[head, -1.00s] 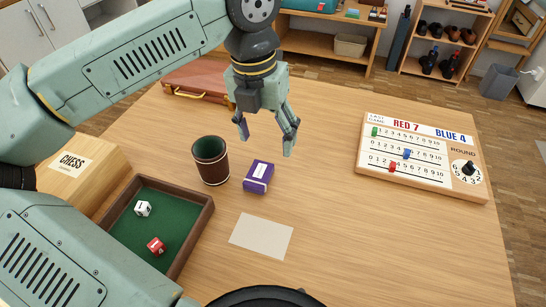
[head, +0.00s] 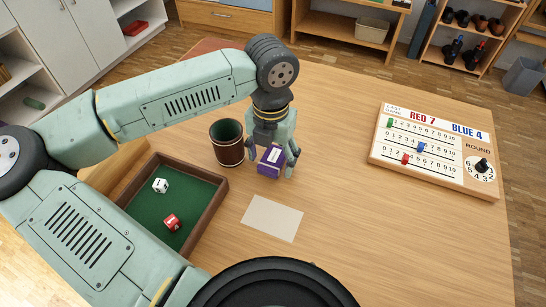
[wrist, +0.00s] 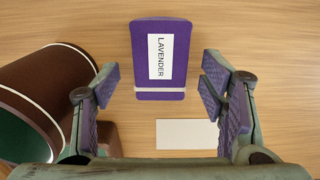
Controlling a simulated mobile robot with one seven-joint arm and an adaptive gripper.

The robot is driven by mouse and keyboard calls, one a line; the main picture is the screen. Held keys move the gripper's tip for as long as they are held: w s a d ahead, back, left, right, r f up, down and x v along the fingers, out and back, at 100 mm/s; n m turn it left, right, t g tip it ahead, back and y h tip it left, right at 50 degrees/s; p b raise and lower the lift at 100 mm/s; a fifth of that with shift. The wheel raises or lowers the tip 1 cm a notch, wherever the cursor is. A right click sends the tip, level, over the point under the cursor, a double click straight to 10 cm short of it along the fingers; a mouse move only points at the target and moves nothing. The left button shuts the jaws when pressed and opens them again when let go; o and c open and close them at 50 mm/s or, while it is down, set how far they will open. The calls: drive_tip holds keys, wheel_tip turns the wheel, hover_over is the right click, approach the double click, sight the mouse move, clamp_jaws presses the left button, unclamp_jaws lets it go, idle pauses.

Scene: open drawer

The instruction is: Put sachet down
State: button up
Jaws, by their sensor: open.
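The sachet is a purple block-like packet (head: 271,160) with a white label.
A dark brown cup (head: 228,145) stands close on the left. A green-lined dice tray (head: 202,222) lies at the lower left. A pale card (head: 272,218) lies in front. A scoreboard (head: 436,150) is at the right. The table between the sachet and scoreboard is clear.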

drive_tip(key=shift+c, duration=0.5)
drive_tip(key=c, duration=1.1)
